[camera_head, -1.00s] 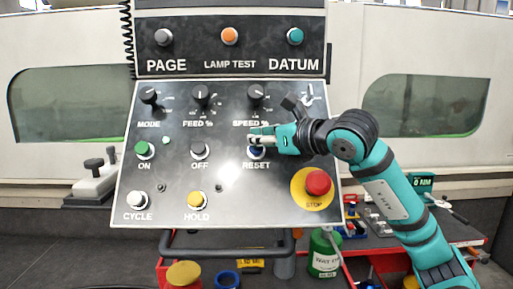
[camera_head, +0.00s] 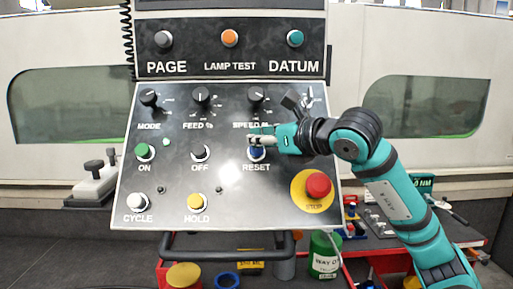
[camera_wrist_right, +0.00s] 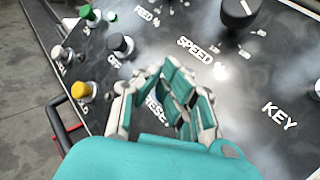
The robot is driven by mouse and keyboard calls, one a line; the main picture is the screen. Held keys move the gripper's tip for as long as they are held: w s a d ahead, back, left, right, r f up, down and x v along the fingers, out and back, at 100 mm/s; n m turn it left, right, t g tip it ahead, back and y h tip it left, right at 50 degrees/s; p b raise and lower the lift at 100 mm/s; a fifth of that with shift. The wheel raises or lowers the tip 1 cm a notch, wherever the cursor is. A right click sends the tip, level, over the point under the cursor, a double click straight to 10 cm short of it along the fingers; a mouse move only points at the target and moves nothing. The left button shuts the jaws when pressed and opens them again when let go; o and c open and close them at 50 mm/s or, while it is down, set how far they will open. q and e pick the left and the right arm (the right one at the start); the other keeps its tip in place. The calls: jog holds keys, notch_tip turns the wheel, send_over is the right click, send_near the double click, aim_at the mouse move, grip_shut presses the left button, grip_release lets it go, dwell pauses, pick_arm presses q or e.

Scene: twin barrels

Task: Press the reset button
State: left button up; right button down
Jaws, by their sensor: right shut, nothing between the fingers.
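The blue reset button (camera_head: 257,153) sits on the tilted black control panel, above the white RESET label. My right gripper (camera_head: 257,139) reaches in from the right and is shut and empty. Its fingertips are at the upper edge of the button in the head view; whether they touch it cannot be told. In the right wrist view the fingers (camera_wrist_right: 165,100) cover most of the button and part of the RESET label. Only a small bit of blue shows between them. My left gripper is not in view.
The off button (camera_head: 200,153) is left of reset, the hold button (camera_head: 197,201) lower left. The speed knob (camera_head: 257,95) is just above my fingers. A dark rail (camera_head: 220,248) runs below the panel.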

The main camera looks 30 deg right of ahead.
jog(key=shift+s+r, duration=0.1)
jog(key=shift+r, duration=0.05)
jog(key=s+a+r+p, duration=0.2)
jog(key=s+r, duration=0.1)
jog(key=shift+s+a, duration=0.1)
jog(key=shift+s, duration=0.05)
dwell(0.4)
jog(key=shift+f, duration=0.1)
dwell(0.7)
